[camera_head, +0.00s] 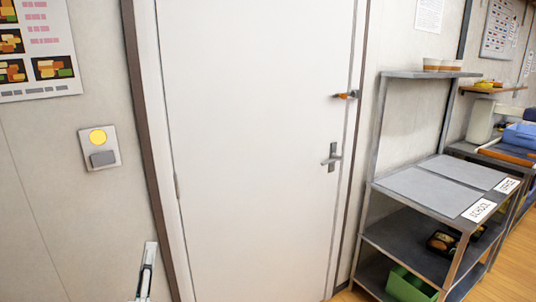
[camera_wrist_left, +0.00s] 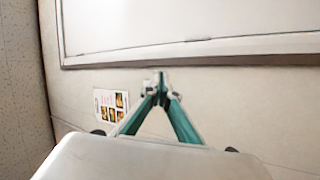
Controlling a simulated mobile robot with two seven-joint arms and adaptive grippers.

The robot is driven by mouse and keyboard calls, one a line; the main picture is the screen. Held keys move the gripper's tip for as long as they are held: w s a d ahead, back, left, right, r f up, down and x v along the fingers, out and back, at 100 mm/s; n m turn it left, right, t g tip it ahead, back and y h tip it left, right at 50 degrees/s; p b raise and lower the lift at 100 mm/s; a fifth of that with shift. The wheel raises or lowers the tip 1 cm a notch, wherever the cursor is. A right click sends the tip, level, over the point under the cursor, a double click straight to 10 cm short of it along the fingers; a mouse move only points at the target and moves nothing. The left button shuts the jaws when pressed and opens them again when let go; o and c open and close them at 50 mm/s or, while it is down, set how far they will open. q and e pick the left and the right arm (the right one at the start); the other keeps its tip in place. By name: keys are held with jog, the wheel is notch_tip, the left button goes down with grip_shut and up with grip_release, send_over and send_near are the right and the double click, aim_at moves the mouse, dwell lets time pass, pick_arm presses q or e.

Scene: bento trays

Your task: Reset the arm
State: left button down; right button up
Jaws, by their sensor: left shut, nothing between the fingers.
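My left gripper (camera_head: 149,256) shows at the bottom of the head view, left of the white door (camera_head: 255,130) and below a wall switch with a yellow button (camera_head: 99,148). In the left wrist view its teal fingers (camera_wrist_left: 160,82) meet at the tips, shut and empty, in front of the pale wall. The rest of the left arm is out of the head view. My right gripper is in neither view.
The door is closed, with a handle (camera_head: 332,157) at its right. A metal shelf rack (camera_head: 371,183) stands right of it, with a green bin (camera_head: 408,287) and a food tray (camera_head: 441,242) below. A food poster (camera_head: 38,45) hangs at upper left.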

pick_arm(q)
jog(key=s+d+f+m+g+h, duration=0.35)
jog(key=f+m, duration=0.35)
jog(key=f, duration=0.4)
jog(key=s+d+f+m+g+h, duration=0.35)
jog(key=f+m, duration=0.25)
jog(key=f, duration=0.5)
jog(key=s+f+m+g+y, duration=0.1)
jog(key=s+f+m+g, duration=0.4)
jog(key=s+f, duration=0.8)
notch_tip(320, 180, down, 3)
jog(key=shift+a+f+m, duration=0.15)
jog(key=shift+a+m, duration=0.3)
jog(key=shift+m, duration=0.25)
